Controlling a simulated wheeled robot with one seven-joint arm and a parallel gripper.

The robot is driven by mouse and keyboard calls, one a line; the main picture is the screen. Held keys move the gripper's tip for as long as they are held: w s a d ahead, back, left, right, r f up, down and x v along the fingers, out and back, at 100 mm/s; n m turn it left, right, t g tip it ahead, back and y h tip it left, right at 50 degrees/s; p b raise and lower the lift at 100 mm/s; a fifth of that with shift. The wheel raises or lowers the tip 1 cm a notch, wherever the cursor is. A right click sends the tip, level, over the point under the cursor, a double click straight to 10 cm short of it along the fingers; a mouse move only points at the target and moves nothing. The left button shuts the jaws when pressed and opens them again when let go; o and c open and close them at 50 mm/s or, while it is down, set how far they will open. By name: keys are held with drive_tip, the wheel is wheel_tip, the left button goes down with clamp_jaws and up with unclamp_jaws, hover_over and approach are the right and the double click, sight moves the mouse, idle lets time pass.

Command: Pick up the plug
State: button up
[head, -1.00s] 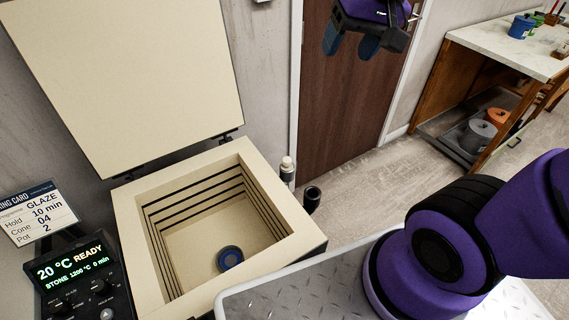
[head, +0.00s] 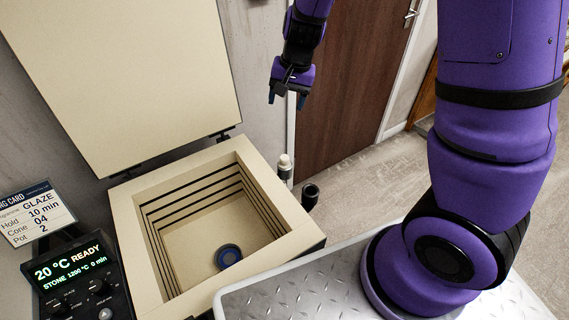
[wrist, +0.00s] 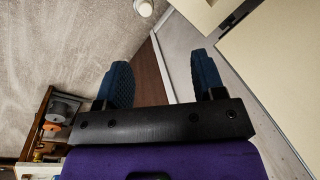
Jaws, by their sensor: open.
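I cannot tell for sure which thing is the plug. A small cream-topped piece (head: 285,162) stands by the right side of the open kiln (head: 278,212). A short dark cylinder (head: 310,194) is just right of it. A blue round piece (head: 228,256) sits on the kiln floor. My gripper (head: 287,97) is in the air above and behind the kiln's right side, apart from all of these. Its two blue fingers are spread and empty in the wrist view (wrist: 163,75). A pale round object (wrist: 145,8) is at that view's top edge.
The raised kiln lid (head: 125,75) stands left of my gripper. A control panel (head: 80,283) and a glaze card (head: 35,213) are at the left. A brown door (head: 350,90) is behind. Shelves with pots (wrist: 55,120) show at the left in the wrist view.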

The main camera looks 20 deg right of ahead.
drive_tip(key=m+g+h, duration=0.1)
drive_tip(key=m+h, duration=0.1)
approach(285, 157)
drive_tip(key=shift+a+f, duration=0.1)
drive_tip(key=shift+f, duration=5.35)
drive_tip(key=c, duration=1)
